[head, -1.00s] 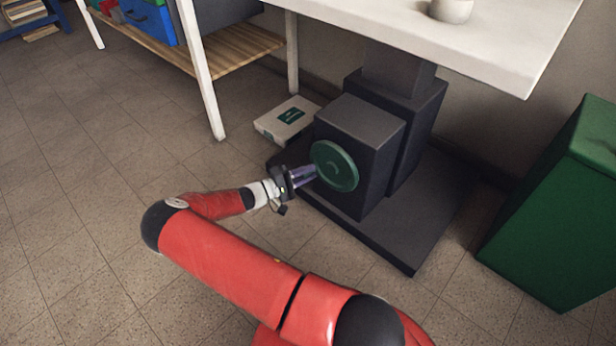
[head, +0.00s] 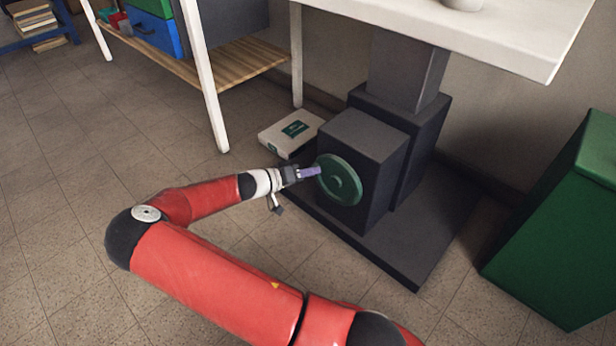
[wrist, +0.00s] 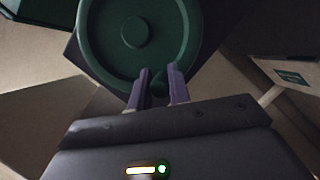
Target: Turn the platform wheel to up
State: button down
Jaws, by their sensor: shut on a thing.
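The platform wheel (head: 341,181) is a round green handwheel with a raised hub, on the face of a dark grey box (head: 362,144) under the white platform top. In the wrist view the wheel (wrist: 135,33) fills the top, and a small green knob (wrist: 158,84) near its rim sits between my purple fingers. My gripper (head: 318,171) is at the left edge of the wheel in the head view. The wrist view shows my gripper (wrist: 158,88) shut on that knob. In the head view the knob is hidden by the fingers.
A grey base plate (head: 415,262) spreads on the floor below the box. A white box with a green label (head: 290,133) lies behind my gripper. A green bin (head: 560,225) stands at right. A white-legged shelf (head: 235,62) is at back left. The tiled floor at left is clear.

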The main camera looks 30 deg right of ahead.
jog(key=shift+s+d+r+m+t, duration=0.1)
jog(key=shift+d+r+m+t, duration=0.15)
jog(key=shift+r+m, duration=0.4)
jog(key=shift+y, duration=0.3)
jog(key=c, duration=1.3)
grip_release()
jog(key=shift+s, duration=0.1)
jog(key=shift+f, duration=0.1)
jog(key=shift+a, duration=0.15)
jog(key=v, duration=0.7)
jog(key=shift+a, duration=0.3)
